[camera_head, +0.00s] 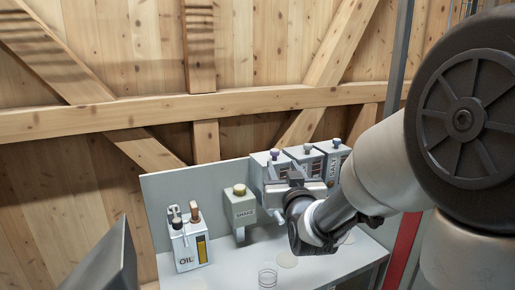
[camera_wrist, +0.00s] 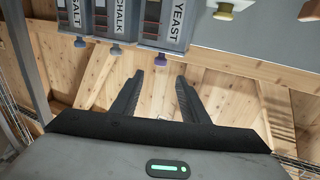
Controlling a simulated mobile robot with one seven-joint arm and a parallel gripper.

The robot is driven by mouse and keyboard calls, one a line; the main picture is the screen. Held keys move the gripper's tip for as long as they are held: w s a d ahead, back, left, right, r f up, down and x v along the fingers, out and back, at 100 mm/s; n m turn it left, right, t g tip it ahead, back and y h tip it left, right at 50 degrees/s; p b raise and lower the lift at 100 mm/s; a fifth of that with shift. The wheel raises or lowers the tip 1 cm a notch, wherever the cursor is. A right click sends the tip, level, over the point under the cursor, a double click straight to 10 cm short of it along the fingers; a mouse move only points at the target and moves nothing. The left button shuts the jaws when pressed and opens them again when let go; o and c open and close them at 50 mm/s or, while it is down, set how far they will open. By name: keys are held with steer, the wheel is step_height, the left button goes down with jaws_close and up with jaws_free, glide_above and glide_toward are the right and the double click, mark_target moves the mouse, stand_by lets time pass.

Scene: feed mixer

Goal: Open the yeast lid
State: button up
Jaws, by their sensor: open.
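The yeast bin (camera_wrist: 174,22) is a grey box with a "YEAST" label at the top of the wrist view. Its lid has a purple knob (camera_wrist: 160,60), also seen in the head view (camera_head: 274,153). The lid looks shut. My gripper (camera_wrist: 158,82) is open and empty, with its two dark fingers pointing towards the yeast bin. In the wrist view the purple knob lies between the finger directions, just beyond the tips; contact is not visible. In the head view my gripper (camera_head: 284,172) is in front of the bin and hides part of it.
The chalk bin (camera_wrist: 122,18) and salt bin (camera_wrist: 78,15) stand beside the yeast bin. A grey dispenser with a yellow knob (camera_head: 240,210) and an oil can (camera_head: 190,247) are at left. A wooden wall (camera_head: 70,200) is behind.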

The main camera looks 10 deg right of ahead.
mark_target(274, 149)
steer(key=w, duration=1.6)
steer(key=shift+w, duration=0.1)
jaws_close()
